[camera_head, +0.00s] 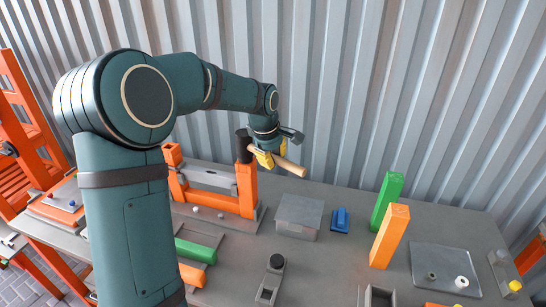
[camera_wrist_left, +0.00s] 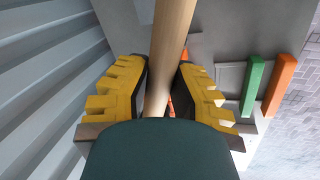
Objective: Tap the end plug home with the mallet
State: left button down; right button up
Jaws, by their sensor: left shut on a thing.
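My left gripper (camera_head: 266,158) has its yellow fingers shut on the pale wooden handle of the mallet (camera_head: 290,167). In the left wrist view the handle (camera_wrist_left: 168,50) runs between the two finger pads. The mallet's black head (camera_head: 243,146) is at the top of an upright orange post (camera_head: 247,190) of a small frame on the bench. I cannot tell whether the head touches the post or hangs just in front of or above it. No end plug can be made out there; the head covers the post's top. My right gripper is not in view.
A grey box (camera_head: 299,212) and a blue item (camera_head: 340,220) lie right of the frame. A green post (camera_head: 386,203) and an orange post (camera_head: 390,237) stand farther right, near a grey tray (camera_head: 428,263) with small round parts. A corrugated wall (camera_head: 380,90) closes the back.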

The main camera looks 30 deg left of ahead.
pick_arm(q)
notch_tip(320, 180, up, 4)
jog(key=p, duration=0.3)
jog(key=shift+r, duration=0.15)
jog(key=shift+f, duration=0.3)
dwell(0.4)
notch_tip(320, 180, down, 4)
jog(key=b, duration=0.2)
jog(key=shift+b, duration=0.35)
jog(key=shift+r, duration=0.15)
